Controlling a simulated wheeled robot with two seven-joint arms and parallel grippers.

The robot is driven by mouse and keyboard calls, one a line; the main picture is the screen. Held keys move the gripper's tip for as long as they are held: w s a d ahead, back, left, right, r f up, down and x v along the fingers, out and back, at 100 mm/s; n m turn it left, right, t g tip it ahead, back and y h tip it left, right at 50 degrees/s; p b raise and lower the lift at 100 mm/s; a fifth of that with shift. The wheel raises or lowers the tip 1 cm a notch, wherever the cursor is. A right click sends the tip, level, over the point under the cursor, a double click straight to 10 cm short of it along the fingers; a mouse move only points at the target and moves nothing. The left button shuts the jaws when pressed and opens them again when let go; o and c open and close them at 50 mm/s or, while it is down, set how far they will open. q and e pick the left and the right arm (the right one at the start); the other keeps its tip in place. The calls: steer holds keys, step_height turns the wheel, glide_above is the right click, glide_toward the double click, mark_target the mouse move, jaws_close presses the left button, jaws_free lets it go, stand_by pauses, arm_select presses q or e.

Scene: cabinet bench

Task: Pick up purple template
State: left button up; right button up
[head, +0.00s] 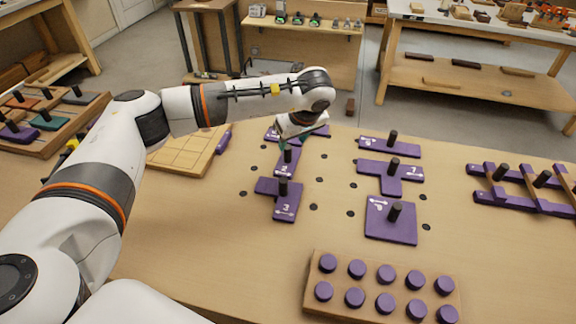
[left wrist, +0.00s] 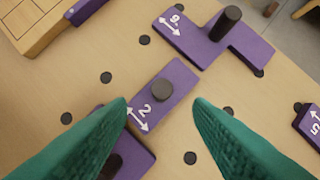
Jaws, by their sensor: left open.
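Several purple templates with dark knobs lie on the bench; the task does not say which one. A rectangular template marked 2 (left wrist: 178,84) lies under my left gripper (left wrist: 160,103). In the head view this template (head: 286,168) is partly hidden by the gripper (head: 291,146). The left gripper is open, its teal fingers apart and empty, with the template's knob appearing between and beyond the fingertips. A template marked 3 (head: 287,207) lies just in front of it. An angled template (left wrist: 203,42) lies behind it. My right gripper is not in view.
To the right lie a square template (head: 378,225), a T-shaped one (head: 374,169) and a bar-shaped one (head: 372,146). A wooden block with purple pegs (head: 325,293) is at the front. A purple rack (head: 490,199) stands far right. A wooden grid board (head: 175,155) is left.

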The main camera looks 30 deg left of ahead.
mark_target(288, 147)
arm_select(q)
steer(key=shift+x, duration=1.05)
steer(key=b+x, duration=0.4)
steer(key=x, duration=0.1)
steer(key=shift+w+a+r, duration=0.1)
steer(key=shift+w+r, duration=0.05)
steer(key=shift+w, duration=0.1)
steer(key=shift+r, duration=0.1)
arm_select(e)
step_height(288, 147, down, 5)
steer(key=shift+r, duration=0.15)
arm_select(q)
steer(key=shift+c, duration=0.8)
jaws_close()
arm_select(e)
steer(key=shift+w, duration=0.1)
